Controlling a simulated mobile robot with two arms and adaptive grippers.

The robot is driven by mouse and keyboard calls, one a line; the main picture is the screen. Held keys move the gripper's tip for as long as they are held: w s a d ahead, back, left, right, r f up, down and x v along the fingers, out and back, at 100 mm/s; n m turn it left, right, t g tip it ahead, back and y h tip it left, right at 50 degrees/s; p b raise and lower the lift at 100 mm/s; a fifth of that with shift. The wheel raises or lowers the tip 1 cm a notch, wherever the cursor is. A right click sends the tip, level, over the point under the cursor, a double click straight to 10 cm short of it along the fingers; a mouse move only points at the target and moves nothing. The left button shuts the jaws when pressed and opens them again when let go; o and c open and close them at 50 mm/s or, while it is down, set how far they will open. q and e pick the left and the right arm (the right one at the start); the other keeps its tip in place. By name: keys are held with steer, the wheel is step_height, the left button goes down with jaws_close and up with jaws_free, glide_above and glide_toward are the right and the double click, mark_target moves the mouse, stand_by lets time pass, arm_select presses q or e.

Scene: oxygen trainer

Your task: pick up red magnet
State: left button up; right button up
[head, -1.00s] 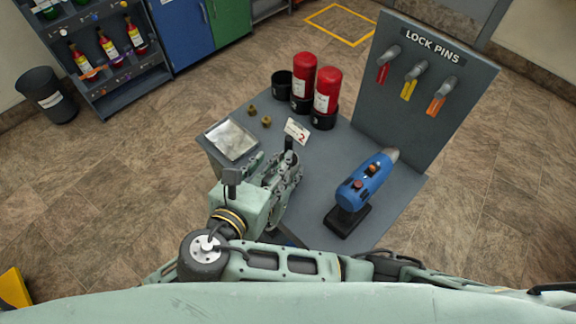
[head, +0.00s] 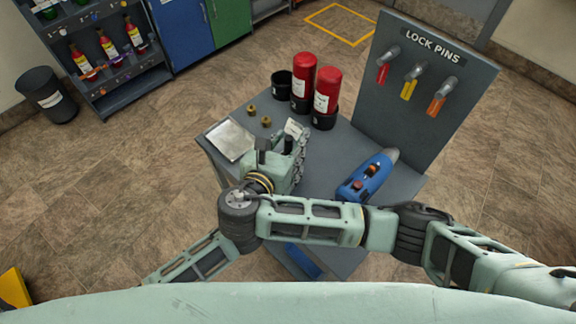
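I cannot make out a red magnet in the head view. My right gripper (head: 296,143) is over the back left part of the grey table (head: 325,180), close to a white number card (head: 291,127) that it partly covers. Its fingers are seen from behind and above, so I cannot tell whether they are open or shut, or whether they hold anything. My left gripper is not in view.
Two red cylinders (head: 303,78) (head: 327,91) stand in black holders, beside an empty black holder (head: 282,84). Two small brass pieces (head: 251,110) (head: 266,121) and a silver plate (head: 230,139) lie at left. A blue tool (head: 368,178) and the lock-pins panel (head: 425,80) are at right.

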steer(key=shift+c, duration=0.2)
jaws_close()
steer(key=shift+r, duration=0.1)
stand_by(0.4)
